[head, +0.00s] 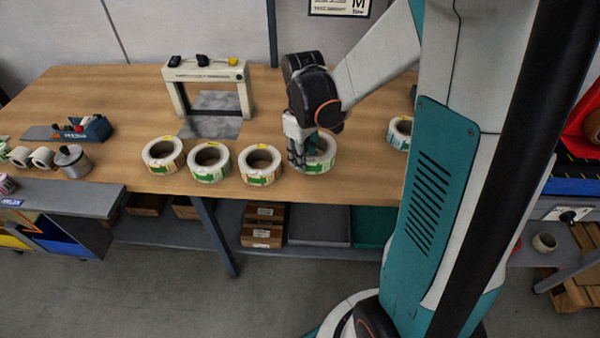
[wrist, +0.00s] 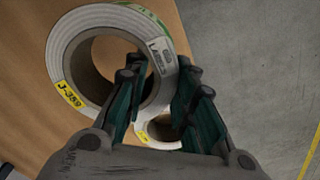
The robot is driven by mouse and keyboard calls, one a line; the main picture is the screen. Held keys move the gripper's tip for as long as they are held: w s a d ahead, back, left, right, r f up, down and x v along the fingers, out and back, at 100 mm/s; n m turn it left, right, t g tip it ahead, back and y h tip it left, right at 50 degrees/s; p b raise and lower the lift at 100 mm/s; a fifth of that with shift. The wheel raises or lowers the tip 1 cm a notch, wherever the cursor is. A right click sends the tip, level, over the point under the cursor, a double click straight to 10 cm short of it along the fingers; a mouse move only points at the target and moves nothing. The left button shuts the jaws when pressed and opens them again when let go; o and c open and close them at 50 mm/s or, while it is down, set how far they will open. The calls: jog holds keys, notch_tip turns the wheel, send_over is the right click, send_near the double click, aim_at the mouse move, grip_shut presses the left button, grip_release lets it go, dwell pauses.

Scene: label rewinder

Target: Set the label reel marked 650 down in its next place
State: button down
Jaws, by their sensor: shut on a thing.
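My gripper (head: 297,160) is shut on the wall of a white label reel (head: 319,153) with green print, at the right end of the row on the bench. In the wrist view the held reel (wrist: 72,58) is large. One finger of my gripper (wrist: 158,95) is in its hole and the other outside its rim. Its yellow tag looks like "J-3" and two unclear digits; I cannot make out 650. I cannot tell whether it touches the bench. Part of a smaller reel (wrist: 152,143) shows behind my fingers.
Left of the held reel stand three reels: one nearest (head: 261,165), one in the middle (head: 209,162) and one farthest (head: 163,155). Another reel (head: 399,133) sits right, partly behind my arm. A grey-white arch frame (head: 208,75) stands behind. The wooden bench (head: 110,100) has clear room at left.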

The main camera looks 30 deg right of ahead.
jog(key=shift+f+b, duration=0.95)
jog(key=shift+f, duration=2)
jog(key=shift+f, duration=0.15)
jog(key=c, duration=1.3)
grip_release()
jog(key=shift+c, duration=0.2)
notch_tip(320, 180, up, 12)
jog(key=p, duration=0.4)
jog(key=shift+a+r, duration=0.1)
jog(key=shift+r, duration=0.1)
